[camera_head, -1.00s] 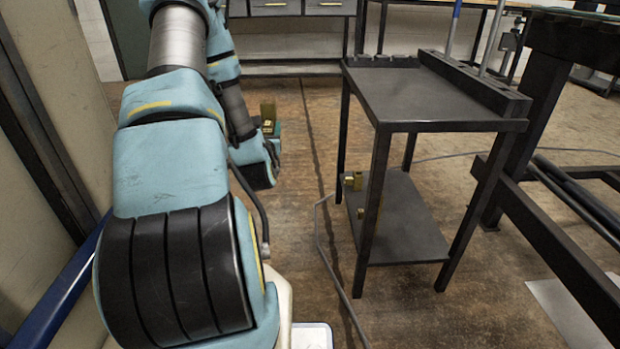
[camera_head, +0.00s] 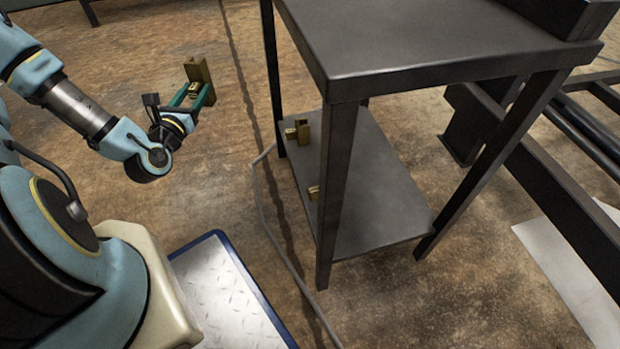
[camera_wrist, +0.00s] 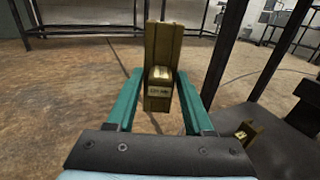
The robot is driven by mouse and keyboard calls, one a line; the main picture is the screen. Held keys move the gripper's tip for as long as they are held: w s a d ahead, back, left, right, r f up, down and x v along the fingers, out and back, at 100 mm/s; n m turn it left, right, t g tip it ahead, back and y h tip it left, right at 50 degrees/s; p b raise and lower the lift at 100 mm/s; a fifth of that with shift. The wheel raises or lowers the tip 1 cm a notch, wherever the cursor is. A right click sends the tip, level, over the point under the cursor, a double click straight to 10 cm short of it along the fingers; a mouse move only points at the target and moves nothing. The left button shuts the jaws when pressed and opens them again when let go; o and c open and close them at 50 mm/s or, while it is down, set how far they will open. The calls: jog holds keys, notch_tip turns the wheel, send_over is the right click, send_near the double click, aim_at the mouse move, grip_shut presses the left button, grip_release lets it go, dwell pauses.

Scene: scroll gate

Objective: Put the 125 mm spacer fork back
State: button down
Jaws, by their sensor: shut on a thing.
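A brass-coloured spacer fork (camera_head: 199,79) is held between the green fingers of my gripper (camera_head: 194,96), above the floor to the left of the dark cart. In the wrist view the fork (camera_wrist: 161,45) stands roughly upright between my gripper's fingertips (camera_wrist: 160,85). It carries a pale label whose print is too small to read surely. Two other brass-coloured pieces are on the cart's lower shelf (camera_head: 375,200): one near its back left corner (camera_head: 302,131), one partly hidden behind the front leg (camera_head: 313,192). My gripper is outside the cart, apart from the shelf.
The cart's top (camera_head: 410,40) and dark legs (camera_head: 337,190) stand around the lower shelf. A cable (camera_head: 262,200) runs along the floor beside the cart. Much of the lower shelf is bare. Dark beams (camera_head: 520,130) stand on the right.

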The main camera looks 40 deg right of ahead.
jog(key=s+d+f+m+g+h+b, duration=0.35)
jog(key=s+d+g, duration=0.3)
jog(key=s, duration=0.55)
jog(key=s+d+f+m+g+h+b, duration=0.25)
jog(key=s+d+m+g, duration=0.3)
jog(key=s+d, duration=0.4)
jog(key=shift+y, duration=0.5)
jog(key=shift+s+a+f+b, duration=0.25)
jog(key=shift+s+f+b, duration=0.1)
jog(key=shift+f+b, duration=0.9)
jog(key=shift+s+a+f+b, duration=0.25)
jog(key=shift+f+b, duration=0.65)
jog(key=shift+f, duration=0.8)
jog(key=shift+s+a+f+b, duration=0.2)
jog(key=shift+s+f+b, duration=0.2)
jog(key=shift+f+b, duration=0.85)
jog(key=shift+f, duration=0.3)
jog(key=shift+c, duration=1.4)
grip_release()
jog(key=shift+r, duration=0.1)
